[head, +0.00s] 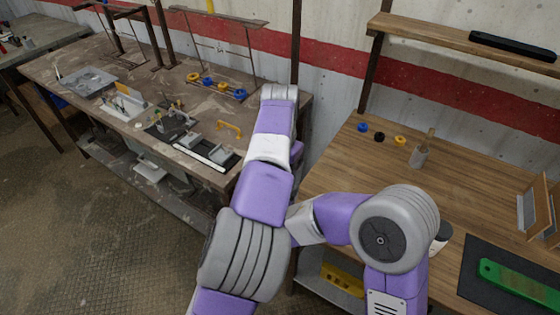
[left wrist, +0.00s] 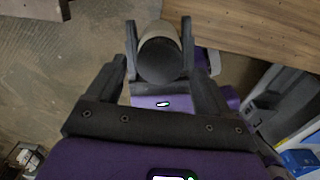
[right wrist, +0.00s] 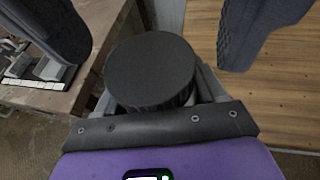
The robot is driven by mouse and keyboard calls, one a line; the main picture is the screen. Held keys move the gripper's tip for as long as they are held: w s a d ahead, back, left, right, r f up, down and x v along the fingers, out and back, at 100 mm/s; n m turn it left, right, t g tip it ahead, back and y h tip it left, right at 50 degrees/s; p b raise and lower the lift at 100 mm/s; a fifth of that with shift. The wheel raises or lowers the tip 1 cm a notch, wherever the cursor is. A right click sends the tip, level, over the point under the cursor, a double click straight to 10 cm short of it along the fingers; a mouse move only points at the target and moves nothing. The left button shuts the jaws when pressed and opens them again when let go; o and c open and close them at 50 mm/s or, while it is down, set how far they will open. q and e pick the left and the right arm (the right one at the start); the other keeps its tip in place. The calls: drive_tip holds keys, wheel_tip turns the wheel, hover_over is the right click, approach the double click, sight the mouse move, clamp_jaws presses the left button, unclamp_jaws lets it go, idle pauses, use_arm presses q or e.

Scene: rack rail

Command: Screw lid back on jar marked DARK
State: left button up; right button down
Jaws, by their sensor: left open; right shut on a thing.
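A cylinder with a pale tan side and a dark round end (left wrist: 166,58) stands between dark fingers in the left wrist view. The right wrist view shows a black round face (right wrist: 150,68) close to the camera, with a short dark side below it. No marking is readable, and I cannot tell jar from lid by these faces. My left gripper (left wrist: 160,48) is open around the cylinder's place. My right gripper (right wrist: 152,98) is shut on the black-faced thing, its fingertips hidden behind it. Both grippers are hidden behind my arms in the head view.
A cluttered brown bench (head: 190,90) stands left. A floor gap lies between the benches.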

use_arm(q)
drive_tip(key=shift+f, duration=0.95)
drive_tip(key=c, duration=0.9)
drive_tip(key=o, duration=1)
drive_tip(key=shift+r, duration=2.3)
drive_tip(key=shift+c, duration=0.5)
